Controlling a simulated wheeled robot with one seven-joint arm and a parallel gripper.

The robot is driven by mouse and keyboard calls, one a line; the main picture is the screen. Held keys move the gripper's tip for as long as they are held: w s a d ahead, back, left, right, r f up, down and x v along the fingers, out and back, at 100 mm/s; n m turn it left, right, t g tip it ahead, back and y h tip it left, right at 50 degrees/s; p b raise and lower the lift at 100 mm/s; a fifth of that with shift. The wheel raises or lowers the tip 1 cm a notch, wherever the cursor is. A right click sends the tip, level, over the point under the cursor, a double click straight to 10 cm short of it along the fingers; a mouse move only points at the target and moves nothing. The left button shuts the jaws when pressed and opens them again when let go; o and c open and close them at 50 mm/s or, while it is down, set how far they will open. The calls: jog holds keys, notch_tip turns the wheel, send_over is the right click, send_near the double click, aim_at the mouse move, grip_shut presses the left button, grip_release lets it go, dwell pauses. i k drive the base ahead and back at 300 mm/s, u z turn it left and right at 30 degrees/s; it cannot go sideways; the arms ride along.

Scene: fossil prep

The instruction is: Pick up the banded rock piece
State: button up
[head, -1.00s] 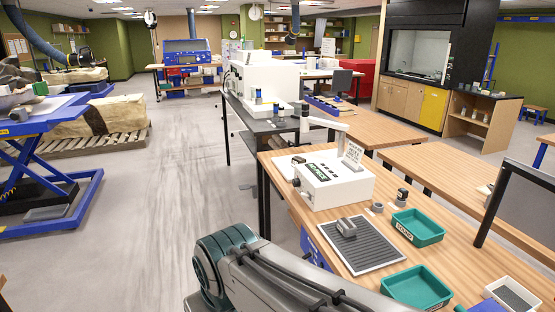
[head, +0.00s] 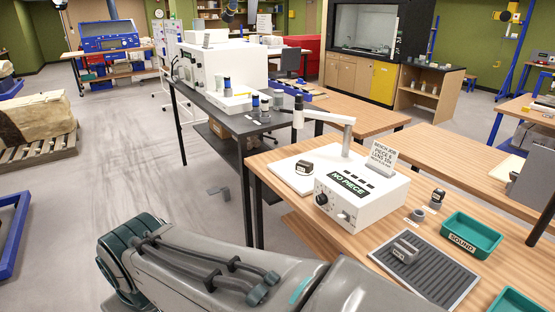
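Several small rock pieces stand on the wooden bench (head: 290,215). A grey piece (head: 405,250) with a pale label lies on the dark ribbed mat (head: 445,277). A dark piece (head: 304,167) sits on the white plate of the instrument marked NO PIECE (head: 350,213). A small grey piece (head: 418,214) and a dark upright piece (head: 437,198) stand right of the instrument. I cannot tell at this size which piece is banded. My arm crosses the bottom of the view, but my gripper is out of view.
A green tray marked SOUND (head: 472,236) and another green tray (head: 512,303) stand on the right of the bench. A card sign (head: 381,156) stands on the instrument. A black table (head: 215,92) with a white machine adjoins behind. Open floor (head: 120,150) lies to the left.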

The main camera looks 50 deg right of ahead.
aim_at(306, 168)
jog(key=z, duration=0.3)
jog(key=i, duration=1.45)
jog(key=z, duration=1.6)
jog(key=i, duration=0.75)
jog(key=z, duration=1.1)
jog(key=i, duration=0.25)
jog(key=z, duration=0.1)
